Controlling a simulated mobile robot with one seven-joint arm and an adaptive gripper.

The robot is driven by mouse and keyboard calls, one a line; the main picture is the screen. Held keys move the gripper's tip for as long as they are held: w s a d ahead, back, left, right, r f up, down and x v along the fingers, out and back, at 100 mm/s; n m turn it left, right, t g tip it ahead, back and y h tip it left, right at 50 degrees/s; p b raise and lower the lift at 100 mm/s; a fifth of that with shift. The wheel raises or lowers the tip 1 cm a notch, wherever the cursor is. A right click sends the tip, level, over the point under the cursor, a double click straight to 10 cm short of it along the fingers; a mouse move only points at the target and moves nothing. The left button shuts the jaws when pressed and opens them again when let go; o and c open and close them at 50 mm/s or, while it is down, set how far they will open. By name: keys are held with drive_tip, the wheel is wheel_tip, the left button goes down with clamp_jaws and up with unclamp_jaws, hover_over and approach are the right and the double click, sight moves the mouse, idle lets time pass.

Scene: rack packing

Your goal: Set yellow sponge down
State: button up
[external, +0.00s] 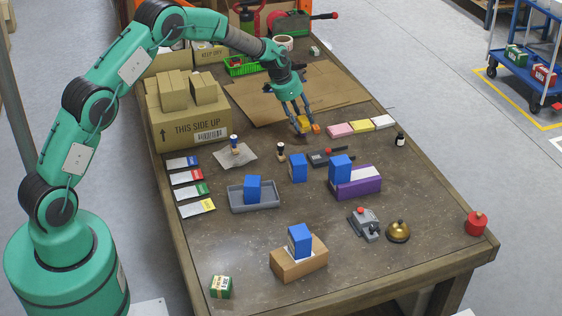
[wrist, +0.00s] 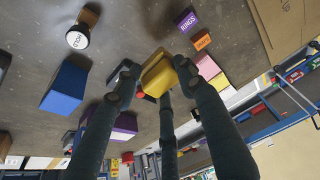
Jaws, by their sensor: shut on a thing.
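The yellow sponge (external: 302,122) is between the fingers of my gripper (external: 297,115), low over the far middle of the table. In the wrist view the sponge (wrist: 158,74) is pinched between the dark fingertips (wrist: 155,80), seen from below the hand. My gripper is shut on it. I cannot tell whether the sponge touches the tabletop.
A small orange box (external: 316,128) is close beside the sponge. Pink (external: 340,130), yellow and white pads lie in a row to the right. A stamp (external: 281,151) and several blue boxes (external: 298,168) stand nearer. A cardboard sheet (external: 250,98) lies behind.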

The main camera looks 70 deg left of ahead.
sight(299, 123)
drive_tip(key=shift+f+b, duration=0.35)
drive_tip(key=shift+f, duration=1.75)
drive_tip(key=shift+f+b, duration=0.4)
drive_tip(key=shift+f, duration=1.5)
drive_tip(key=shift+f, duration=0.1)
drive_tip(key=o, duration=1.1)
drive_tip(key=shift+p+v, duration=1.2)
drive_tip(key=shift+v, duration=4.9)
